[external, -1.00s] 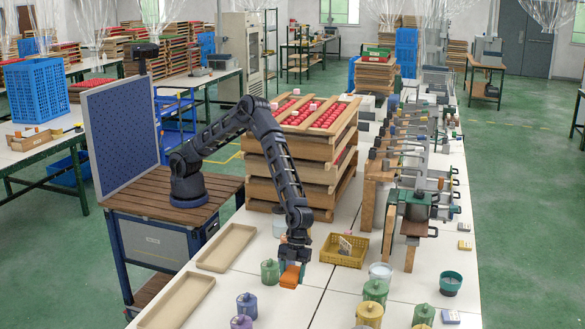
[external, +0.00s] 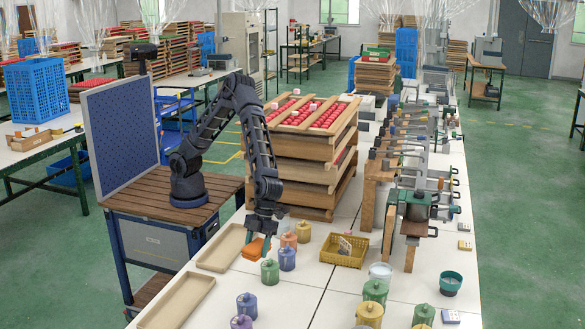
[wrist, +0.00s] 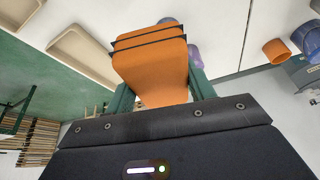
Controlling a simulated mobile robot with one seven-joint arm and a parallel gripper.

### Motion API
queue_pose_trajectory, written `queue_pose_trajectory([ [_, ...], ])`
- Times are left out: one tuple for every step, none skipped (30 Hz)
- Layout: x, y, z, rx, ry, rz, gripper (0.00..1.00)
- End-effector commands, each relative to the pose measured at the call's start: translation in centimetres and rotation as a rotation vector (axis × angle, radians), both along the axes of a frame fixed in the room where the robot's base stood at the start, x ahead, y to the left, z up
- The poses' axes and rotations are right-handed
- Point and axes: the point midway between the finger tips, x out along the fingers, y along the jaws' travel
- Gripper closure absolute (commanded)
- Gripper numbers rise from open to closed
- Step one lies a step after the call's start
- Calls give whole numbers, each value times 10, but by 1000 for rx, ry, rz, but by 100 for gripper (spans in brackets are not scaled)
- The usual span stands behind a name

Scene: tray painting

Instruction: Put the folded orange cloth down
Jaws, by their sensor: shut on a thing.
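The folded orange cloth (external: 254,249) is a thick orange pad held between the green fingers of my gripper (external: 258,244). In the external view it is beside the right edge of the upper wooden tray (external: 225,248), left of several lidded jars. In the wrist view the cloth (wrist: 150,68) sticks out past my gripper (wrist: 160,92), with dark bands across its far end. It covers much of the space between the fingers. I cannot tell whether the cloth touches the white table (external: 300,292) or hangs just above it.
A green jar (external: 270,273), a purple jar (external: 287,260) and an orange jar (external: 289,241) stand close to the right of the cloth. A yellow basket (external: 344,252) is farther right. A second wooden tray (external: 176,300) lies nearer the front. Stacked crates (external: 298,165) rise behind.

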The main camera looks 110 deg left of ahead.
Motion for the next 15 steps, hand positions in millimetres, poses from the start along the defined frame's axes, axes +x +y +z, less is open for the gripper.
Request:
queue_pose_trajectory([
  [-20,-2,0,2,1,-30,68],
  [-31,-4,0,2,1,-48,68],
  [-44,-5,0,3,-1,-69,68],
  [-53,-6,0,3,-1,-83,68],
  [-61,-7,-1,3,-2,-97,68],
  [-72,-7,-1,3,-1,-115,68],
  [-78,-8,-1,4,-3,-126,68],
  [-84,-8,-1,5,-3,-135,68],
  [-90,-8,-2,5,-4,-145,68],
  [-94,-8,-2,5,-4,-151,68],
  [-97,-8,-3,5,-4,-156,68],
  [-100,-8,-5,5,-4,-161,68],
  [-101,-8,-7,5,-4,-163,68],
  [-102,-8,-10,5,-3,-164,68],
  [-103,-8,-15,6,-2,-166,68],
])
